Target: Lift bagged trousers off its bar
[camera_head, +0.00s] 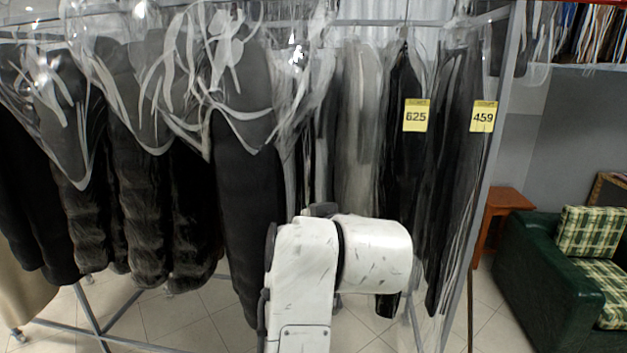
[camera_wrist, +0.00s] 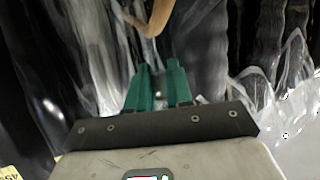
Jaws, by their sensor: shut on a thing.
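Dark garments in clear bags hang on the rack. One at the right (camera_head: 455,160) has a yellow tag reading 459 (camera_head: 482,116), and one beside it (camera_head: 400,150) has a tag reading 625 (camera_head: 415,115). My gripper (camera_wrist: 158,78) shows its green fingers in the wrist view, close together among the bagged clothes. It is shut on what seems to be the bagged trousers; the grip itself is partly hidden. A tan curved piece (camera_wrist: 155,18) lies just beyond the fingertips. In the head view my white arm hides the gripper.
More bagged dark garments (camera_head: 135,200) crowd the rack at the left. The rack's grey upright (camera_head: 497,130) stands at the right. A green armchair (camera_head: 535,265) and a small wooden table (camera_head: 505,200) stand beyond it. Tiled floor shows below the clothes.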

